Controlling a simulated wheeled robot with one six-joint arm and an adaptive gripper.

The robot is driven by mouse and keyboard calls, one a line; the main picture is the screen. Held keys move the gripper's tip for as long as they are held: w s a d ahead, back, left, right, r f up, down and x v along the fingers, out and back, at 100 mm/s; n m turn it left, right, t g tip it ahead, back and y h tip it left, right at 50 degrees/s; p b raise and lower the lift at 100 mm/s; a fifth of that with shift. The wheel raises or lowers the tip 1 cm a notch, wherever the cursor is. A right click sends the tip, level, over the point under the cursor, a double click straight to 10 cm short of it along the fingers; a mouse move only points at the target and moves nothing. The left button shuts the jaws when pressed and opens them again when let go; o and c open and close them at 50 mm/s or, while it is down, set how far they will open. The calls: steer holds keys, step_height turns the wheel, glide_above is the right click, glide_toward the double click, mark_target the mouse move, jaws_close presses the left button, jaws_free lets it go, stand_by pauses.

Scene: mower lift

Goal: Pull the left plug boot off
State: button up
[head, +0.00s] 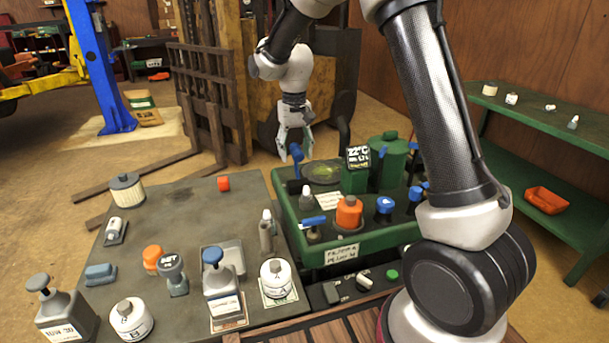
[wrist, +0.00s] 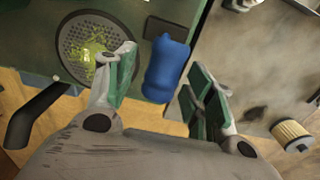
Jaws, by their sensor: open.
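A blue boot-shaped piece (head: 296,153), which looks like the left plug boot, stands at the far left corner of the green machine (head: 335,257). My gripper (head: 295,148) is open and points down at it from above. In the wrist view the blue boot (wrist: 166,70) lies between the two spread fingers of my gripper (wrist: 160,72), with a gap on both sides. A dark part meets its far end. I cannot tell how deep the boot sits between the fingers.
A round mesh grille (wrist: 88,45) and a black bent pipe (wrist: 38,112) are beside the left finger. Blue knobs, an orange cap (head: 349,211) and a display (head: 358,157) stand on the machine. A grey table (head: 185,215) with bottles and a filter (head: 127,189) is at left.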

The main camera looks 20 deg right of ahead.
steer(key=shift+r, duration=3.5)
steer(key=shift+r, duration=0.15)
step_height(320, 180, up, 15)
steer(key=s+d, duration=0.3)
steer(key=d, duration=0.5)
steer(key=s+d, duration=0.3)
steer(key=d, duration=0.5)
